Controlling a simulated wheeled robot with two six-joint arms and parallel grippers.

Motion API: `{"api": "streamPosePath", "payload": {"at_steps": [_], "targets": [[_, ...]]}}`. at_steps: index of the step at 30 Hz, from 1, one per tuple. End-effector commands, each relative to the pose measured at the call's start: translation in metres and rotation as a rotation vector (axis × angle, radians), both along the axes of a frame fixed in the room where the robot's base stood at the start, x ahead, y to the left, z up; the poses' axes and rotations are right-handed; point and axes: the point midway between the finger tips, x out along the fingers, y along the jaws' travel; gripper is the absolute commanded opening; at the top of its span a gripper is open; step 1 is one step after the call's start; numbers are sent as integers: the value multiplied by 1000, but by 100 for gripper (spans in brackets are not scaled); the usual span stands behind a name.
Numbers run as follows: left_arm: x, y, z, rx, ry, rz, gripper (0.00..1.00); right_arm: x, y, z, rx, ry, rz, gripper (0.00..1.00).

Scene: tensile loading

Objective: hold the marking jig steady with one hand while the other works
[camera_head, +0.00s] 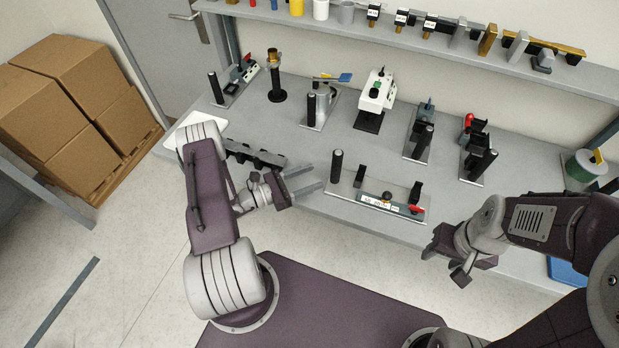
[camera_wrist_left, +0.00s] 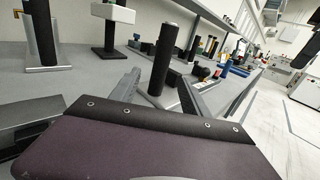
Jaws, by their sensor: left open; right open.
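The fixture that looks like the marking jig (camera_head: 350,192) is a flat grey plate at the bench's front edge, with a white label, a red part and black uprights. A black post (camera_head: 336,165) stands at its left end; this post appears to be the one in the left wrist view (camera_wrist_left: 163,62). My left gripper (camera_head: 312,180) is open and empty, just left of the post, with its fingers pointing at the jig. In the left wrist view the post stands ahead, between the fingers' lines; contact is not visible. My right gripper (camera_head: 445,262) is open and empty, in front of the bench, right of the jig.
Several other fixtures with black posts stand further back on the grey bench (camera_head: 300,150), including a white device (camera_head: 377,92). A black-knobbed rack (camera_head: 252,153) lies left, close to my left arm. A green spool (camera_head: 585,165) and blue bin (camera_head: 567,272) are at right.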

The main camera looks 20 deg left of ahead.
Motion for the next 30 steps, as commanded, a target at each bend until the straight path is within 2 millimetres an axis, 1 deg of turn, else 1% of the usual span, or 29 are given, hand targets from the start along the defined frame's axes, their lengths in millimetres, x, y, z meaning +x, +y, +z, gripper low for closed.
{"api": "streamPosePath", "payload": {"at_steps": [2, 5, 8, 15, 19, 24, 30], "targets": [[1, 0, 0, -1, -1, 3, 54, 0, 0, 0, 0, 0, 0, 48], [6, -7, 0, 1, 1, -3, 54, 0, 0, 0, 0, 0, 0, 48], [18, -21, 0, 1, 1, -8, 54, 0, 0, 0, 0, 0, 0, 48], [58, -60, 0, 1, 0, -9, 54, 0, 0, 0, 0, 0, 0, 48], [74, -75, 0, 2, 1, -7, 54, 0, 0, 0, 0, 0, 0, 48], [84, -84, 0, 1, 3, -5, 54, 0, 0, 0, 0, 0, 0, 48], [86, -85, 0, 1, 2, -3, 54, 0, 0, 0, 0, 0, 0, 48]]}}
